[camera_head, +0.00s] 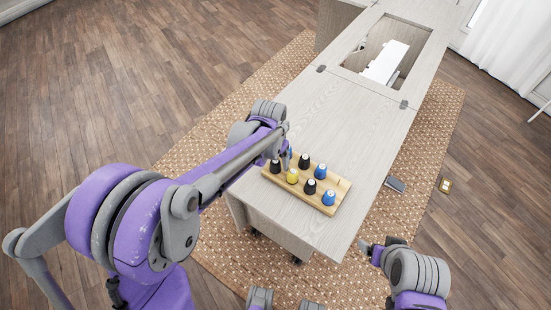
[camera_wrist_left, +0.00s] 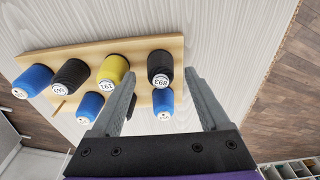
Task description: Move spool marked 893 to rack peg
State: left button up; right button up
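The black spool marked 893 (camera_wrist_left: 160,68) stands at one end of a row on the light wooden rack (camera_wrist_left: 40,56). In the head view this black spool (camera_head: 275,167) is at the left end of the rack (camera_head: 338,207). My left gripper (camera_wrist_left: 160,78) is open, its fingers on either side of spool 893 in the wrist picture; I cannot tell whether they touch it. In the head view the left gripper (camera_head: 286,155) is partly hidden by its arm. A bare rack peg (camera_wrist_left: 59,105) shows at the lower left. My right gripper (camera_head: 366,246) is low at the right, its fingers unclear.
Beside spool 893 are a yellow spool (camera_wrist_left: 113,71), another black one (camera_wrist_left: 71,75) and a blue one (camera_wrist_left: 34,81). The other row has blue spools (camera_wrist_left: 163,103) and a black one partly behind a finger. The cabinet top (camera_head: 340,130) behind the rack is clear, with an opening farther back.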

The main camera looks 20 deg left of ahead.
pick_arm(q)
notch_tip(320, 180, up, 11)
jog(key=s, duration=0.1)
jog(key=shift+a+p, duration=0.25)
jog(key=shift+p, duration=0.2)
jog(key=shift+s+f, duration=0.1)
jog(key=shift+f, duration=0.05)
dwell(0.4)
jog(key=s+a+f+n+t, duration=0.1)
jog(key=s+a+n+t, duration=0.1)
jog(key=s, duration=0.7)
jog(key=s+a+f+n+t+p, duration=0.1)
jog(key=s+a+n+t, duration=0.1)
jog(key=s, duration=0.8)
jog(key=shift+s+a+p, duration=0.15)
jog(key=shift+s+p, duration=0.05)
jog(key=shift+p, duration=0.1)
